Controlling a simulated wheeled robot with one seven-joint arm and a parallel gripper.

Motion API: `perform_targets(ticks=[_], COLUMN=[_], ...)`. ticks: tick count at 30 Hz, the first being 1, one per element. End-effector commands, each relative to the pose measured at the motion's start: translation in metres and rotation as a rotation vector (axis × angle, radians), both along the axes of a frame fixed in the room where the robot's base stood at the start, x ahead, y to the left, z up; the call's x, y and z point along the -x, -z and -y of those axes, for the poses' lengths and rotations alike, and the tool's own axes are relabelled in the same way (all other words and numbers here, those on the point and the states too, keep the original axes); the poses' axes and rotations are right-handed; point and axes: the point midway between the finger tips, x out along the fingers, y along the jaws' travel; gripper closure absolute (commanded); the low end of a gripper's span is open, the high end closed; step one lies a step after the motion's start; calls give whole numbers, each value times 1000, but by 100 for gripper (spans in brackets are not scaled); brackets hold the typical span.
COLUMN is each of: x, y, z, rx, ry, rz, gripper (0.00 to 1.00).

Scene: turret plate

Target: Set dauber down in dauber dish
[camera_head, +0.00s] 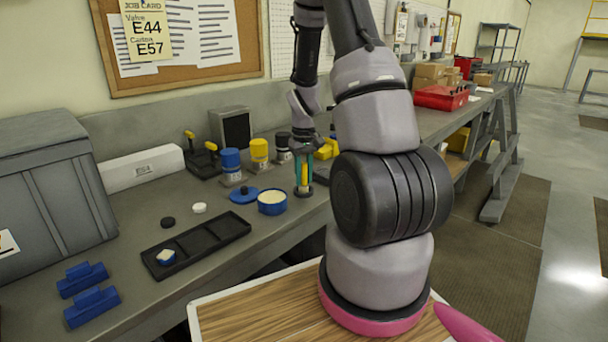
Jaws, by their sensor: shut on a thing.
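My gripper (303,177) points down over the bench. It is shut on the dauber (303,174), a slim upright thing with yellow showing between the fingers. Its lower end is at or just above a small dark round dish (304,193), which looks like the dauber dish. I cannot tell whether the dauber touches the dish floor. The gripper hides much of the dauber.
An open blue tin (272,208) with cream filling stands just left of the gripper, its blue lid (243,196) beside it. Blue, yellow and black capped bottles (259,153) stand behind. A black compartment tray (197,245) lies front left.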

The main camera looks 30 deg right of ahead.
Motion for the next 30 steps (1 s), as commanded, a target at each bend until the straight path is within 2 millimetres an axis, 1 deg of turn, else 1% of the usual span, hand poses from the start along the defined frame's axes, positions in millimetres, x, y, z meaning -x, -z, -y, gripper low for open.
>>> perform_targets(ticks=[5,6,8,9,17,20,23,30], x=[0,0,0,0,0,-1,-1,-1], y=[1,1,1,1,0,-4,-17,-66], z=[0,0,0,0,0,0,0,1], rx=[0,0,0,0,0,0,1,0], ry=[0,0,0,0,0,0,-1,1], rz=[0,0,0,0,0,2,4,6], gripper=[100,62,39,35,35,35,35,35])
